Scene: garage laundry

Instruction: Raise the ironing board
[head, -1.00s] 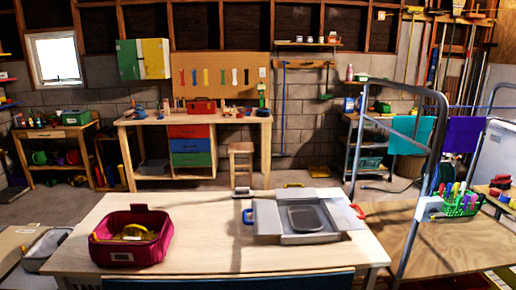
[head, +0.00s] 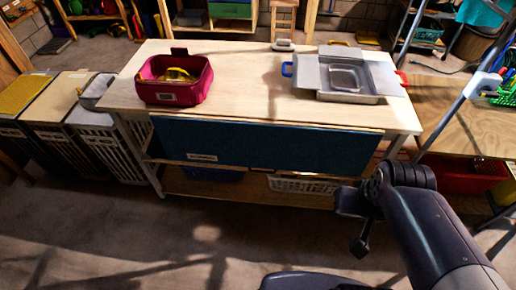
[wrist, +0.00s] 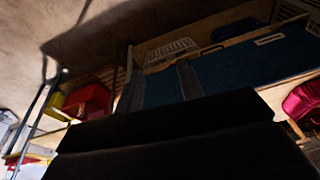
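The ironing board appears to be the dark blue panel (head: 265,145) with a small white label, hanging folded down along the front of the wooden table (head: 240,85). In the wrist view, which looks upside down, the blue panel (wrist: 235,75) shows in shadow beyond my gripper. My gripper (wrist: 159,88) has two grey fingers apart with nothing seen between them. In the head view my gripper (head: 352,222) is at the lower right, in front of the panel's right end and below it, apart from it. The dark gripper body hides part of the panel in the wrist view.
On the tabletop stand a pink bag (head: 175,82) and a grey tray set (head: 345,75). A white basket (head: 303,185) sits on the lower shelf. Hampers (head: 110,140) stand left and a red bin (head: 463,172) right. The floor in front is clear.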

